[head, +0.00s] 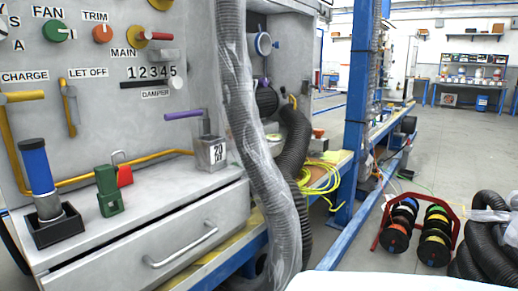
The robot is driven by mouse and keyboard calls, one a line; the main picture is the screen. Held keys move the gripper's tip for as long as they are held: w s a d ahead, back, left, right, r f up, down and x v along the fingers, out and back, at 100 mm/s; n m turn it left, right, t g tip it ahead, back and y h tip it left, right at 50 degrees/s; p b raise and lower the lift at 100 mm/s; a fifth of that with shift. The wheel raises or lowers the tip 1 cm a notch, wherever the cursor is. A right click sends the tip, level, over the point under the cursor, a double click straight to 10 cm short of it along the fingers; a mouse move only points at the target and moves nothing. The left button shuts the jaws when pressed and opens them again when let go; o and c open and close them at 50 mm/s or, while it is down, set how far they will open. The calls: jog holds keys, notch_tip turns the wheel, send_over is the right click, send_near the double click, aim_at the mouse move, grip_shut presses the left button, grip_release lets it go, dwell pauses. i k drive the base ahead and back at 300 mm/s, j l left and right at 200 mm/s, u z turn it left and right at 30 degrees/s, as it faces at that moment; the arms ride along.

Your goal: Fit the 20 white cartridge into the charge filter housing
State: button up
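No cartridge that is clearly white shows in the head view. A small grey metal box (212,153) with a white number label stands at the right end of the ledge; the label is too small to read surely, and a purple lever (184,115) is close above it. A blue cylinder with a dark top (36,168) stands upright in a square black holder (57,232) at the left end of the ledge. The CHARGE label (25,76) is on the panel above it, beside a yellow pipe (14,140). I cannot tell which part is the filter housing. My gripper is not in view.
A green block (109,193) and a red padlock (124,174) are on the ledge (165,183), above a drawer (150,240). A large plastic-wrapped hose (262,150) hangs in front of the station's right side. Cable reels (395,238) and black hoses (484,250) lie on the floor at right.

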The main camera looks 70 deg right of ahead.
aim_at(209, 150)
jog(key=z, duration=1.55)
jog(key=j+u, duration=0.15)
jog(key=u, duration=1.95)
jog(key=z, duration=0.25)
jog(key=i+l+z, duration=0.1)
jog(key=i, duration=0.4)
